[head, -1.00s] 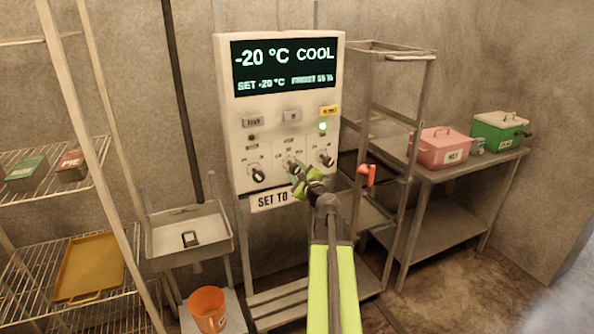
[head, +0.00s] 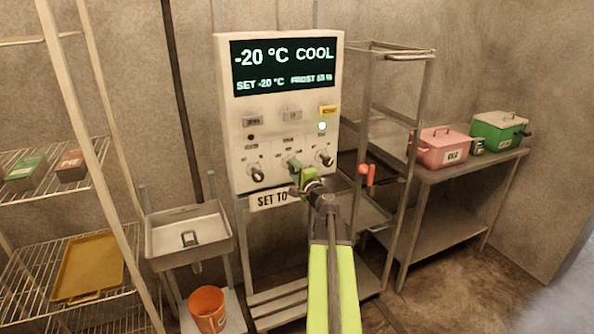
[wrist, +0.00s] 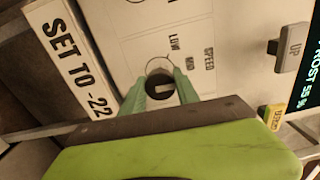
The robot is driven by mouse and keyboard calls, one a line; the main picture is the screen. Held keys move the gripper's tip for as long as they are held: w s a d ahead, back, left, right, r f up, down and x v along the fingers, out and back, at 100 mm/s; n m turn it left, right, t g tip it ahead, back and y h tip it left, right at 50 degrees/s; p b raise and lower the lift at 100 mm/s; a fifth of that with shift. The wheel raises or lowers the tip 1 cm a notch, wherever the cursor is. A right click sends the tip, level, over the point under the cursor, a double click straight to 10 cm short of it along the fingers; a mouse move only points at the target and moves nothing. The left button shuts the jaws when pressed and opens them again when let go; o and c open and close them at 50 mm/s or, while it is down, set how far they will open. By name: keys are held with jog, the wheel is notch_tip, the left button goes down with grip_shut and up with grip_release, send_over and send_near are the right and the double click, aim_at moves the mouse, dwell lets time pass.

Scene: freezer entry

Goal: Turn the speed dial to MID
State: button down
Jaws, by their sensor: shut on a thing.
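The speed dial (wrist: 160,88) is a round dark knob with a pale bar across it. In the wrist view it sits beside the printed words LOW, MID and SPEED on a white control panel (head: 282,110). My gripper (wrist: 158,80) has its two green fingers on either side of the dial, shut on it. In the head view my gripper (head: 298,171) is at the middle of three dials in the panel's lower row and covers most of that dial. Which word the dial points at, I cannot tell.
Other dials stand left (head: 256,172) and right (head: 325,160) of my gripper. A SET TO sign (head: 272,200) hangs below. The screen (head: 284,67) reads -20 °C COOL. A red handle (head: 367,175) is on the right, near a rack (head: 398,57).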

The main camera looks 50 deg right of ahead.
dwell(0.5)
jog(key=c, duration=0.9)
grip_release()
